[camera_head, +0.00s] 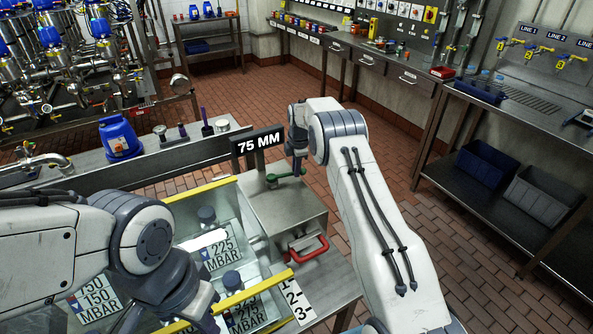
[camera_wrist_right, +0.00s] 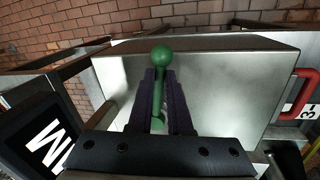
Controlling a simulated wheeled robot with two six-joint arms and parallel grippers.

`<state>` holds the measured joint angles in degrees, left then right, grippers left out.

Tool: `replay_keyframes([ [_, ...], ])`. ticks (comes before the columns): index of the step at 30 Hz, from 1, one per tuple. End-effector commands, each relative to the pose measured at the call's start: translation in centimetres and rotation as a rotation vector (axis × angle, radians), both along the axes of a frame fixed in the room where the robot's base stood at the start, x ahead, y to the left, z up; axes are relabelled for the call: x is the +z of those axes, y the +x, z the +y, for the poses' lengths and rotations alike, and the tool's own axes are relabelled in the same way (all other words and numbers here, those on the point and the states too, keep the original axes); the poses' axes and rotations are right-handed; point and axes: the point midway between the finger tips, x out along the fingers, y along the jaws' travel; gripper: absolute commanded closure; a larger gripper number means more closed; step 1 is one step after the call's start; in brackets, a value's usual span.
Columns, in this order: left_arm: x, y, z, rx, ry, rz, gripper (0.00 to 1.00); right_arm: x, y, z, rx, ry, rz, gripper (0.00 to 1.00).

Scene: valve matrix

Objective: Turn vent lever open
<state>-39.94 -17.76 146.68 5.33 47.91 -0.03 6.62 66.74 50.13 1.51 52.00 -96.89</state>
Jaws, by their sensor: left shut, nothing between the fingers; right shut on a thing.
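The green vent lever (camera_head: 285,176) with a round knob sits on top of a metal box (camera_head: 272,208). My right gripper (camera_head: 298,170) is over the box at the lever. In the right wrist view, the dark fingers of my right gripper (camera_wrist_right: 161,95) are shut on the green lever (camera_wrist_right: 161,57), with the knob sticking out past the fingertips and part of the shaft between the fingers. My left gripper (camera_head: 203,315) is shut and empty at the lower left, over the clear tank; its fingertips are hard to make out.
A red handle (camera_head: 308,248) is on the box's front side. A "75 MM" sign (camera_head: 259,142) stands behind the box. A clear tank with yellow edges (camera_head: 215,186) holds weights marked in MBAR left of the box. A blue container (camera_head: 119,138) stands on the bench behind.

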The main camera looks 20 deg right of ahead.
Motion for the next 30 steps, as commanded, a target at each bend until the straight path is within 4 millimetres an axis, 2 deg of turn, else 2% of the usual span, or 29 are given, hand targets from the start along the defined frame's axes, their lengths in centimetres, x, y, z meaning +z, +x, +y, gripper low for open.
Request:
replay_keyframes([
  [11, 0.0, 0.0, 0.0, 0.0, 0.0, 0.0, 1.0, 0.2, 0.2, -0.1, 0.005, -0.002, -0.006, 1.0],
  [12, 0.0, 0.0, 0.0, 0.0, 0.0, 0.0, 1.0, 0.2, 0.2, -0.1, 0.005, -0.002, -0.006, 0.79],
  [14, 0.0, 0.0, 0.0, 0.0, 0.0, 0.0, 1.0, 0.2, 0.2, -0.1, 0.005, -0.002, -0.005, 0.56],
  [15, 0.0, 0.0, 0.0, 0.0, 0.0, 0.0, 1.0, 0.2, 0.2, -0.1, 0.005, -0.002, -0.005, 0.53],
  [25, -0.1, 0.0, 0.0, 0.0, 0.0, 0.0, 1.0, 0.3, 0.1, 0.0, 0.005, -0.001, -0.002, 0.53],
  [30, -0.9, 0.0, 0.0, 0.0, 0.0, 0.0, 1.0, 2.4, -0.3, 0.0, 0.005, -0.001, -0.006, 0.53],
])
